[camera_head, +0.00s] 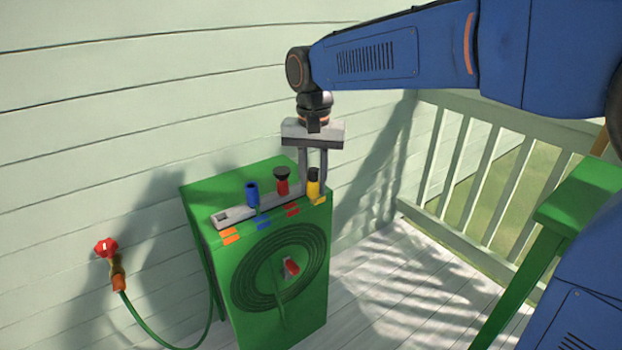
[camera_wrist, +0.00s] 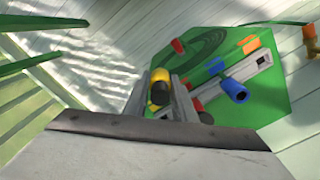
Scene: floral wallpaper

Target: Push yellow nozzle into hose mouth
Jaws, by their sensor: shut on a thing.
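The yellow nozzle (camera_head: 313,188), with a black upper end, stands upright at the right end of the grey rack on the green hose box (camera_head: 255,250). My gripper (camera_head: 313,182) points down from above and is shut on it. In the wrist view the yellow nozzle (camera_wrist: 160,76) shows between my fingers (camera_wrist: 160,90). I cannot tell whether it is still seated in the rack. A green hose is coiled on the box's front, with a red piece (camera_head: 291,267) at its middle. I cannot make out a hose mouth for certain.
The grey rack (camera_head: 232,214) also holds a blue nozzle (camera_head: 252,194) and a red nozzle (camera_head: 282,182) close by on the left. Coloured tags line its front. A red-handled tap (camera_head: 106,248) with a hose is on the wall. A white railing (camera_head: 470,180) stands right; the deck between is clear.

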